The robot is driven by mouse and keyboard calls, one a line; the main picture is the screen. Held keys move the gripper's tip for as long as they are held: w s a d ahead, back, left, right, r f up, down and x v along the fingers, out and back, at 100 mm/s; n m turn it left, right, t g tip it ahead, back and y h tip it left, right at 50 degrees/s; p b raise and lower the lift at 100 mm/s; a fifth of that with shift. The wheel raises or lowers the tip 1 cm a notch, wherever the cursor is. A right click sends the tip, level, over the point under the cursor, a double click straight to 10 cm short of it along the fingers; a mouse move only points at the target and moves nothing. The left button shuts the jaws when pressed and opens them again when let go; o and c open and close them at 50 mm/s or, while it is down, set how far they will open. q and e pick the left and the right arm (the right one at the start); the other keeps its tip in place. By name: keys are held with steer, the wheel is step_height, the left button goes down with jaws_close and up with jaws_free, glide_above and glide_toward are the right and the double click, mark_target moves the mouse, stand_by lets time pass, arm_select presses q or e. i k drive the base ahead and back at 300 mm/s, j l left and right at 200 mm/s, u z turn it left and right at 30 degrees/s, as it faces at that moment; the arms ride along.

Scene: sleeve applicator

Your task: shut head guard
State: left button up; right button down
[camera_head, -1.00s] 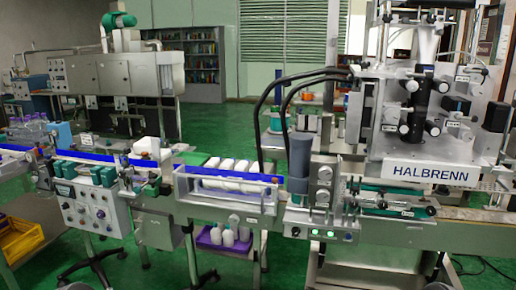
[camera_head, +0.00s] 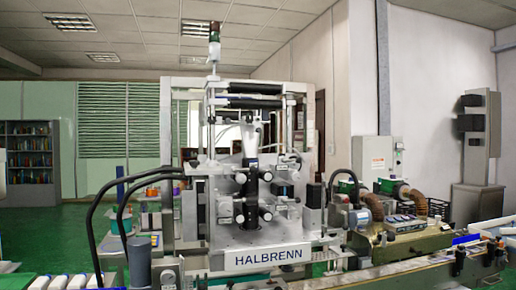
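The sleeve applicator head (camera_head: 250,200) stands in the middle of the view, a metal frame with black rollers and a front plate lettered HALBRENN (camera_head: 262,258). A clear sheet of film or sleeve material (camera_head: 251,140) runs down its middle. A clear guard panel is hard to make out, and I cannot tell whether the head guard is open or shut. Neither of my grippers is in view.
A conveyor (camera_head: 400,265) runs along the front to the right. White bottles (camera_head: 75,281) stand at the lower left. Black hoses (camera_head: 100,215) arch left of the head. A grey cabinet (camera_head: 478,150) stands at the right wall. Green floor shows at the left.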

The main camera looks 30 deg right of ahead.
mark_target(389, 236)
steer(key=l, duration=1.7)
steer(key=k+l, duration=0.1)
steer(key=l, duration=1.55)
